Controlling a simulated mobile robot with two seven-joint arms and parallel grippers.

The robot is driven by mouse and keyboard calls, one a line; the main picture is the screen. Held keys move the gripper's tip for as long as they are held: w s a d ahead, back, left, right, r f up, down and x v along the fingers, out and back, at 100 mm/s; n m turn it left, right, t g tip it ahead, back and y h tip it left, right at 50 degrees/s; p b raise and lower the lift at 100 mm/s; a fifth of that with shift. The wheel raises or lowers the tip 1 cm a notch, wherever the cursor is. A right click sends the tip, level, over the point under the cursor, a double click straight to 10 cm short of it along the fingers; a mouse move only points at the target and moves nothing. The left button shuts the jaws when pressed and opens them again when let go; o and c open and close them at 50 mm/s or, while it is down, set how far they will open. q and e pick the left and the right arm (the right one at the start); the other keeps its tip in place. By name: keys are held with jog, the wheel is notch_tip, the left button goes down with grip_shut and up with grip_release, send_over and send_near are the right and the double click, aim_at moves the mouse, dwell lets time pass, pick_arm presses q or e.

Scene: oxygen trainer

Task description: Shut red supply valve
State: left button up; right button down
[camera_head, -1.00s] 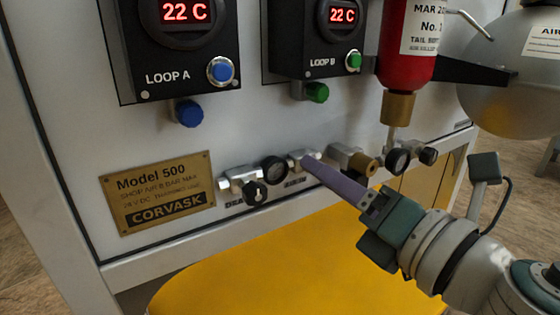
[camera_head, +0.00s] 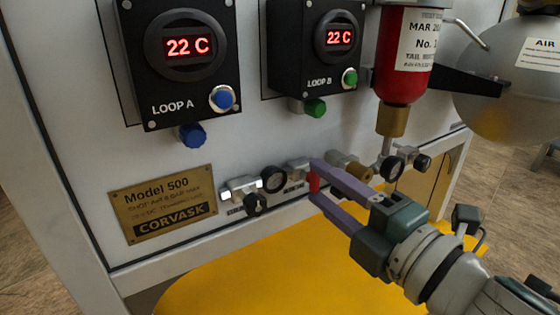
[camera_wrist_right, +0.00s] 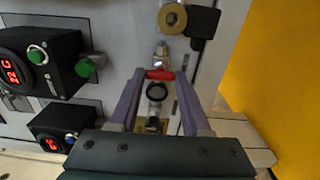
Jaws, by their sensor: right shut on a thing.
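The red supply valve's handle (camera_head: 314,183) is a small red lever on a silver fitting at the lower front of the panel. My right gripper (camera_head: 315,180) has its two purple fingers on either side of the handle and is shut on it. In the right wrist view the red handle (camera_wrist_right: 160,75) lies crosswise between the two fingertips (camera_wrist_right: 161,76). The fingers hide part of the fitting in the head view. My left gripper is not in view.
A red cylinder (camera_head: 404,55) hangs above right. A yellow surface (camera_head: 250,275) lies below.

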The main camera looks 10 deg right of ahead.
jog(key=shift+m, duration=0.3)
jog(key=shift+c, duration=1.8)
grip_release()
jog(key=shift+s+d+p, duration=0.2)
jog(key=shift+s+p, duration=0.1)
jog(key=shift+s, duration=0.1)
jog(key=p+v, duration=0.2)
jog(key=v, duration=0.7)
